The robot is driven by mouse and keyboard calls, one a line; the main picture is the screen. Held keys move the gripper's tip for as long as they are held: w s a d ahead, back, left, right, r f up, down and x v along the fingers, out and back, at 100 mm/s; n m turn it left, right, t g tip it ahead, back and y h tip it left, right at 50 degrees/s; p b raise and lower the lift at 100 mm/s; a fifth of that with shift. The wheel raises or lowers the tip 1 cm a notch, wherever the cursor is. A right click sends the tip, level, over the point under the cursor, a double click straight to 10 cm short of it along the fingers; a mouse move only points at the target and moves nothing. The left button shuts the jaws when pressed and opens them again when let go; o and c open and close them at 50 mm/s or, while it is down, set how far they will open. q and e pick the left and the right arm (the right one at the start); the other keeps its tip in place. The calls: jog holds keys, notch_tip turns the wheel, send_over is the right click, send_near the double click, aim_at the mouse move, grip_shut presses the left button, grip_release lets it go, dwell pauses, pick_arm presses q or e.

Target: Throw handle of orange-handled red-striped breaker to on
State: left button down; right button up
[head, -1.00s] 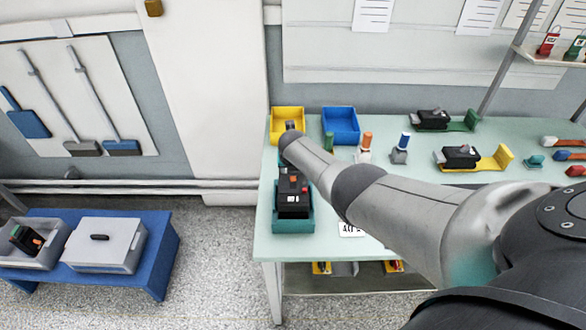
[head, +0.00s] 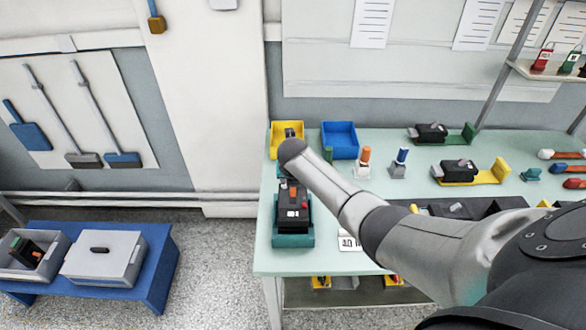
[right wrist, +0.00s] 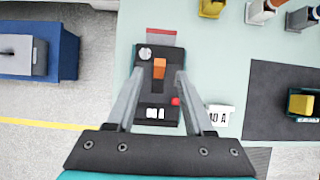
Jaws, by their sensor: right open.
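A black breaker (head: 293,213) with white markings sits in a teal holder (head: 293,240) at the table's left end. In the right wrist view the breaker (right wrist: 158,90) shows an orange handle (right wrist: 159,68), a grey round knob, a red button and a white double marking. A red strip (right wrist: 163,36) shows at its far end. My right gripper (right wrist: 160,76) is open, its fingers on either side of the breaker's body with the handle between their tips. Contact cannot be told. In the head view my right arm hides part of the gripper. My left gripper is not in view.
Yellow (head: 287,138) and blue (head: 340,140) bins stand at the back. Other breakers sit in green (head: 466,134) and yellow (head: 490,173) holders to the right. A blue bench (head: 160,262) with grey bins stands left, across open floor. Small handled items stand mid-table.

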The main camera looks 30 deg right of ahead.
jog(key=v, duration=0.9)
jog(key=shift+r, duration=0.25)
jog(key=shift+s+a, duration=0.1)
dwell(0.6)
jog(key=s+a+f+m+y, duration=0.1)
jog(key=s+a+f+m, duration=0.3)
jog(key=s+a+m, duration=0.25)
jog(key=s+a+r+m+g+y, duration=0.1)
jog(key=s+a+m, duration=0.3)
jog(key=s+m, duration=0.65)
jog(key=s+a+m+y, duration=0.1)
jog(key=s+a+m, duration=0.3)
jog(key=s+m, duration=0.65)
notch_tip(320, 180, down, 33)
jog(key=s+g+b, duration=0.2)
jog(key=s+b, duration=0.1)
jog(key=b, duration=0.9)
jog(key=s+d+f+b, duration=0.1)
jog(key=s+f+b, duration=0.3)
jog(key=f, duration=0.4)
jog(key=s+d+f+b, duration=0.1)
jog(key=s+f+b, duration=0.2)
jog(key=s+f, duration=0.3)
jog(key=s+d+f+g+b, duration=0.1)
jog(key=s+f+b, duration=0.3)
jog(key=f, duration=0.8)
jog(key=shift+s+f+b, duration=0.25)
jog(key=shift+s+b, duration=0.05)
jog(key=shift+s, duration=0.45)
